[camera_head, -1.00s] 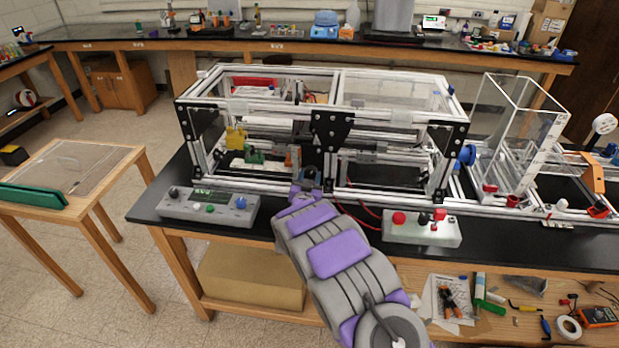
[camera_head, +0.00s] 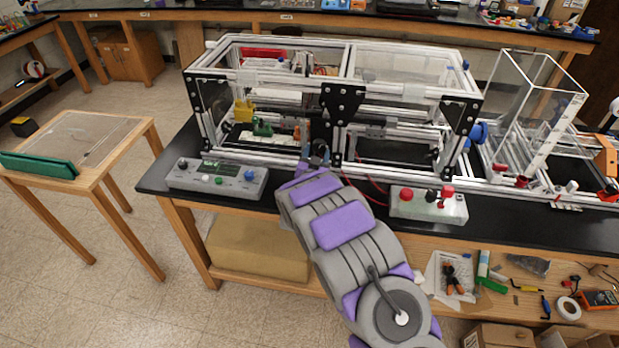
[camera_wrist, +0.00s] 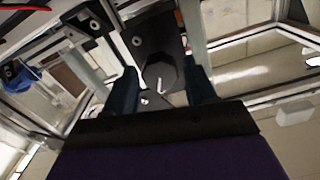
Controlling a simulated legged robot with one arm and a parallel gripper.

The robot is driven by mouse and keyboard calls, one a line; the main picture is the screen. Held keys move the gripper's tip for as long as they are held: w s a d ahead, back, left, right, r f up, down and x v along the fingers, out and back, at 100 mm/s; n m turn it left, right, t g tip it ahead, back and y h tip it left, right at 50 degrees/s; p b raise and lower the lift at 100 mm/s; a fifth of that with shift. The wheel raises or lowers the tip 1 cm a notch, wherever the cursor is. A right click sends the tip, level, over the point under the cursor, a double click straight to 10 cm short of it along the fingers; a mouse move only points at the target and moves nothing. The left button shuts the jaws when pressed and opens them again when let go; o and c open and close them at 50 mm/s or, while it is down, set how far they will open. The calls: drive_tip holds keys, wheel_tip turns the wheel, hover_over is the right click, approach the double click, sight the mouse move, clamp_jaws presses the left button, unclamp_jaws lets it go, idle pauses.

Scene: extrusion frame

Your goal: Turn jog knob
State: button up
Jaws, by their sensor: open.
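A grey control box (camera_head: 217,187) with a green display sits on the black bench top, left of my arm. It carries a blue knob (camera_head: 249,176), a dark knob (camera_head: 182,164) and small buttons; I cannot tell which is the jog knob. Another large blue knob (camera_head: 479,132) sits at the right end of the extrusion frame (camera_head: 345,65). My gripper (camera_head: 319,150) is at the front middle of the frame, right of the control box and apart from it. In the wrist view its dark fingers (camera_wrist: 160,88) are spread and empty, facing a black plate. No knob is between them.
A pale box (camera_head: 430,208) with red and black controls sits right of my arm. A clear acrylic box (camera_head: 530,100) stands farther right. A wooden side table (camera_head: 75,150) with a green bar is at left. A narrow strip of bench front is clear.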

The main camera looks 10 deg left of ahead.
drive_tip(key=s+p, duration=0.1)
drive_tip(key=s, duration=1.4)
drive_tip(key=shift+s+a+p, duration=0.35)
drive_tip(key=s+d+r+n+g, duration=0.1)
drive_tip(key=s+d+r+g, duration=0.4)
drive_tip(key=s, duration=0.9)
drive_tip(key=s+d+r+g, duration=0.4)
drive_tip(key=s+d+g, duration=0.4)
drive_tip(key=s+d, duration=0.3)
drive_tip(key=s+d+r+n+g, duration=0.1)
drive_tip(key=s+d+r+g, duration=0.4)
drive_tip(key=s, duration=1.3)
drive_tip(key=d+g, duration=0.1)
drive_tip(key=d, duration=0.2)
drive_tip(key=shift+s+r+n+g+y, duration=0.3)
drive_tip(key=shift+s+r+g, duration=0.05)
drive_tip(key=shift+g, duration=0.05)
